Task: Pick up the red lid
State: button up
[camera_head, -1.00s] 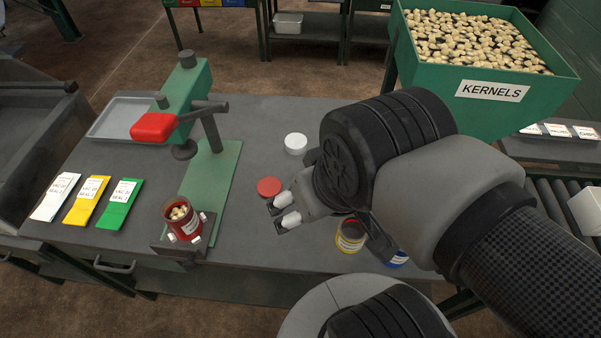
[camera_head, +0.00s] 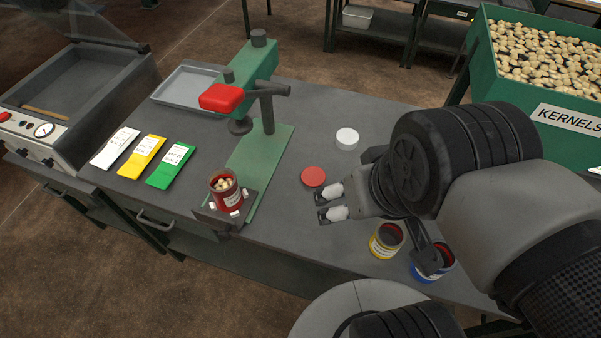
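The red lid (camera_head: 313,177) is a flat round disc lying on the grey table, right of the green press base. My gripper (camera_head: 325,204) is just below and to the right of the lid in the picture, with its two pale-padded fingers pointing left. A gap shows between the fingers, and nothing is between them. The lid is not between the fingers and is fully visible. I cannot tell the exact height of the fingers above the table.
A white lid (camera_head: 347,138) lies behind the red one. A red can of kernels (camera_head: 225,191) sits at the green press (camera_head: 250,85). Yellow (camera_head: 386,240) and blue (camera_head: 433,263) cans stand under my arm. Three pouches (camera_head: 143,156) lie at left. A kernel bin (camera_head: 545,95) is at right.

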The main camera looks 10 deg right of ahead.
aim_at(312, 175)
jog(key=i+j+z, duration=0.1)
jog(key=j+z, duration=0.9)
jog(key=j, duration=0.2)
